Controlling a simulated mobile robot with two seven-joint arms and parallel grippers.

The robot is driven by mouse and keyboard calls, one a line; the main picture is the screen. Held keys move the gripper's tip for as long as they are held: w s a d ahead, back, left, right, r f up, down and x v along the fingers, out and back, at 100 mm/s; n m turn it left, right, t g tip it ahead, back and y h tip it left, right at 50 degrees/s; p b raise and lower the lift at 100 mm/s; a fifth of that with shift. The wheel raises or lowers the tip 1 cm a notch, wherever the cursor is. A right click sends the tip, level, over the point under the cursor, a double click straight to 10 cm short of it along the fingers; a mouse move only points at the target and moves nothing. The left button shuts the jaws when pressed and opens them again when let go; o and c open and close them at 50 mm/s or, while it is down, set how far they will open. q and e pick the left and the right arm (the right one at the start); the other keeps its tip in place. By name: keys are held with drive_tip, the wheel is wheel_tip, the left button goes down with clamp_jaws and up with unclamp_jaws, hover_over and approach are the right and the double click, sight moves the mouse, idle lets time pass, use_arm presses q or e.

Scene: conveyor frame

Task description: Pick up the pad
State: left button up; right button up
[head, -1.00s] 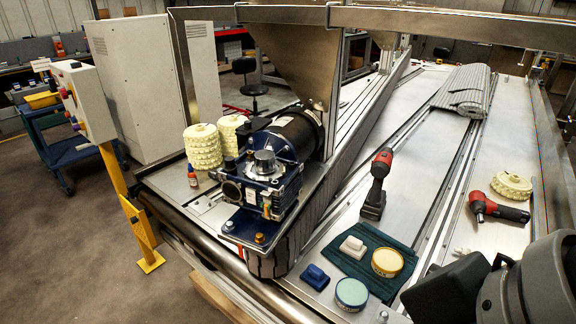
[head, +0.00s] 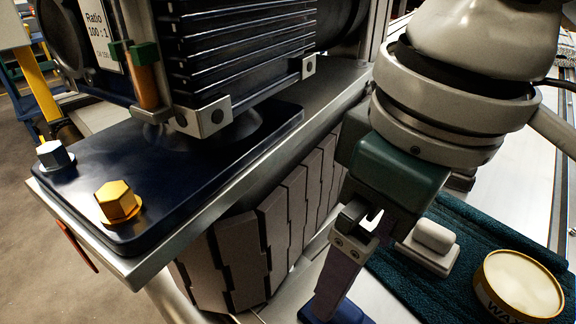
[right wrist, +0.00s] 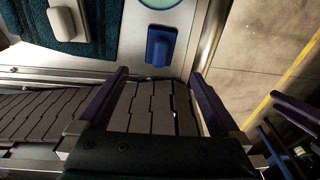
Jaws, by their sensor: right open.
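A blue pad with a raised grip lies on the metal bed near its front edge. In the right wrist view the blue pad (right wrist: 160,48) is whole, just beyond the fingertips and roughly between their lines. In the head view only a little of the blue pad (head: 345,314) shows at the bottom edge. A white pad (head: 432,240) lies on a dark teal cloth; it also shows in the right wrist view (right wrist: 66,22). My right gripper (right wrist: 158,74) is open and empty, pointing toward the blue pad. In the head view one finger of it (head: 338,275) hides part of the blue pad. My left gripper is out of view.
The motor's blue base plate (head: 190,175) with bolts stands left of my right gripper. A slatted grey belt (head: 255,250) runs below it. A wax tin (head: 517,285) sits on the teal cloth (head: 400,285). Floor (right wrist: 270,50) lies beyond the bed's edge.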

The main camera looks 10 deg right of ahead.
sight(344, 305)
drive_tip(key=shift+w+d+f, duration=0.1)
drive_tip(key=shift+w+f, duration=0.05)
drive_tip(key=shift+f, duration=0.35)
drive_tip(key=f+b, duration=0.1)
drive_tip(key=f, duration=0.1)
drive_tip(key=f+b, duration=0.1)
drive_tip(key=f, duration=0.2)
drive_tip(key=f+b, duration=0.1)
drive_tip(key=f, duration=0.2)
drive_tip(key=shift+a+f+b, duration=0.2)
drive_tip(key=shift+a+b, duration=0.05)
drive_tip(key=shift+b, duration=0.05)
drive_tip(key=shift+w+f, duration=0.1)
drive_tip(key=shift+f, duration=0.35)
drive_tip(key=shift+r, duration=0.1)
drive_tip(key=c, duration=1.4)
